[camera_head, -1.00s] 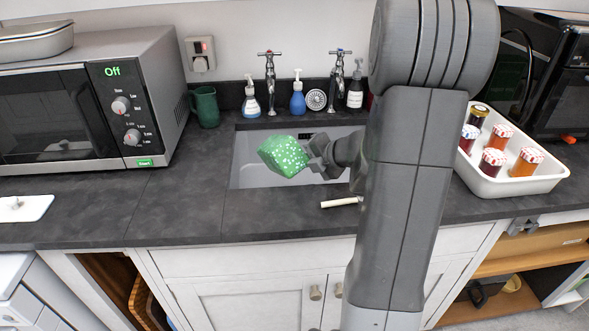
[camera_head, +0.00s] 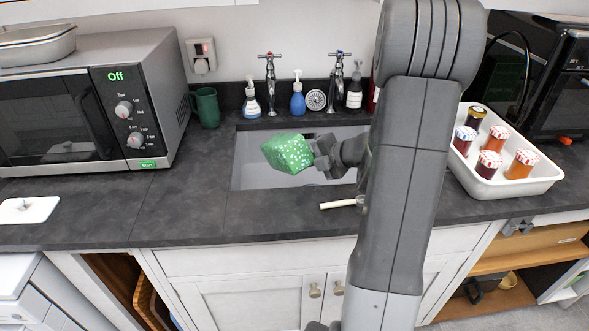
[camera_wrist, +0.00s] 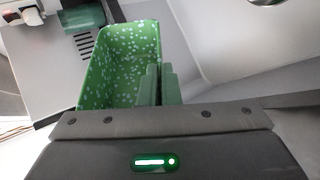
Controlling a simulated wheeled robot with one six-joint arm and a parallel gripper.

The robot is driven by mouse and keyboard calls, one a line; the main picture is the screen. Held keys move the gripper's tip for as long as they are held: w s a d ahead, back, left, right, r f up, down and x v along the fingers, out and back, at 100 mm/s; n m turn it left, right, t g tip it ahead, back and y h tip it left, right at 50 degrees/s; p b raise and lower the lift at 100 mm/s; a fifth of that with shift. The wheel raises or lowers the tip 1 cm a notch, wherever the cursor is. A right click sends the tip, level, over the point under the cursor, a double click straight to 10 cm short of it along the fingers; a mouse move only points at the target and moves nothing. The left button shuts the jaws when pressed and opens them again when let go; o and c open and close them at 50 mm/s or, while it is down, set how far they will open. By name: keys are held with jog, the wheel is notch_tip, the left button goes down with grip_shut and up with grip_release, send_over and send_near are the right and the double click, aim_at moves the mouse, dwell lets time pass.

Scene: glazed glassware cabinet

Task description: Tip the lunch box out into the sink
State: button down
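The lunch box (camera_head: 287,153) is green with pale spots. It hangs tilted above the sink (camera_head: 250,172), in front of the taps. My gripper (camera_head: 318,153) is at its right side in the head view and is shut on its wall. In the wrist view the fingers (camera_wrist: 157,84) pinch the near wall of the box (camera_wrist: 125,55). The box has no lid on, and part of its spotted inside shows there. I see no contents in that part; the rest of the inside is hidden.
Two taps (camera_head: 271,85), soap bottles (camera_head: 298,100) and a green mug (camera_head: 207,107) stand behind the sink. A microwave (camera_head: 130,100) is at left. A white tray of jars (camera_head: 480,185) is at right. A pale stick-like thing (camera_head: 338,204) lies at the sink's front edge.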

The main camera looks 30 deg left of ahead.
jog(key=shift+w+d+r+m+y+p, duration=0.2)
jog(key=shift+w+m+y+p, duration=0.15)
jog(key=shift+p, duration=0.4)
jog(key=shift+w+d+f+m+g+y+p, duration=0.15)
jog(key=shift+w+m+g+y+p, duration=0.25)
jog(key=shift+p, duration=0.5)
jog(key=shift+w+d+r+m+g+y+p, duration=0.15)
jog(key=shift+w+d+m+g+p, duration=0.25)
jog(key=shift+p, duration=0.45)
jog(key=shift+w+d+f+m+g+y+p, duration=0.15)
jog(key=shift+w+f+m+g+y+p, duration=0.05)
jog(key=shift+w+m+g+y+p, duration=0.3)
jog(key=shift+w+d+f+m+g+y+p, duration=0.1)
jog(key=shift+w+f+m+g+y+p, duration=0.15)
jog(key=shift+m+g+y+p, duration=0.25)
dwell(1.4)
jog(key=shift+w+d+r+m+y, duration=0.15)
jog(key=shift+w+r+m+y, duration=0.2)
jog(key=shift+r+m, duration=0.25)
dwell(0.5)
jog(key=shift+w+d+r+m+g+y+p, duration=0.1)
jog(key=shift+r+m+g+y+p, duration=0.1)
jog(key=shift+r+p, duration=0.15)
jog(key=shift+w+r+m+g+y+p, duration=0.15)
jog(key=shift+r+m+p, duration=0.15)
jog(key=shift+r, duration=0.2)
jog(key=shift+w+d+r+m+g+y+p, duration=0.1)
jog(key=shift+r+m+y+p, duration=0.1)
jog(key=shift+r+p, duration=0.15)
